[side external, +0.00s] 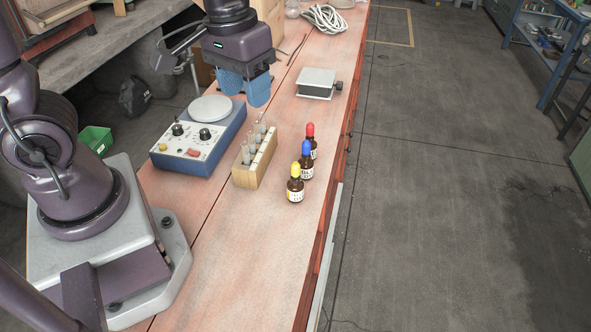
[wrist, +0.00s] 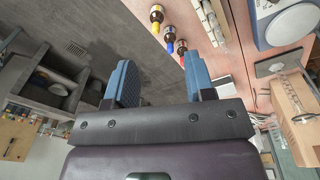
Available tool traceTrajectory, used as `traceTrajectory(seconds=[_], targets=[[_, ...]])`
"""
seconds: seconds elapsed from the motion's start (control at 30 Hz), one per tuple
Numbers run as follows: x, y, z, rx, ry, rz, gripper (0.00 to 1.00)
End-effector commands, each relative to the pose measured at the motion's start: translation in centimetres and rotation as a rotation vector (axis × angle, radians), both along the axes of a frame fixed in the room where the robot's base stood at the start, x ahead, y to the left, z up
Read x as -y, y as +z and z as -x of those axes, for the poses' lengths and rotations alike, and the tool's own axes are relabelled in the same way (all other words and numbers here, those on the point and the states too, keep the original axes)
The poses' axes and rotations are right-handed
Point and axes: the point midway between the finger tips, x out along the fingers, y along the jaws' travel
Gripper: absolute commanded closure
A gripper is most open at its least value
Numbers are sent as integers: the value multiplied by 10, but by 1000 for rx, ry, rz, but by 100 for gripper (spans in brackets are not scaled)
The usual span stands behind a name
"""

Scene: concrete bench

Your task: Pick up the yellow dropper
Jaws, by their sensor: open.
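The yellow dropper (side external: 295,184) is a small brown glass bottle with a white label and a yellow bulb. It stands upright on the bench, nearest the camera in a row of three. In the wrist view the yellow dropper (wrist: 156,17) is at the top, beyond my fingers. My gripper (side external: 244,93) is open and empty, with blue fingers, raised near the stirrer plate, behind and left of the dropper. Its two spread fingers show in the wrist view (wrist: 159,62).
A blue-capped bottle (side external: 306,164) and a red-capped bottle (side external: 313,148) stand close behind the yellow one. A wooden tube rack (side external: 250,175) is left of them, then a stirrer plate (side external: 190,158). A small grey device (side external: 317,82) sits farther back. The bench edge lies close on the right.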

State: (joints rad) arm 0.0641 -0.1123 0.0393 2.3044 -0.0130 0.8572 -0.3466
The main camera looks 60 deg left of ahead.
Motion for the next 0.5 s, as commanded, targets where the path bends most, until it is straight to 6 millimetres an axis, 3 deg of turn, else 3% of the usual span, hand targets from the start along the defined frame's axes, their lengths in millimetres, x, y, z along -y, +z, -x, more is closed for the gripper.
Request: traceTrajectory(seconds=[0.03, 0.23, 0.33, 0.5], targets=[[1, -17, -12, -50, 100, 4, 51], [3, -72, -54, -146, 646, -4, 51], [2, -82, -69, -135, 893, 3, 51], [2, -77, -82, -91, 1161, 38, 51]])
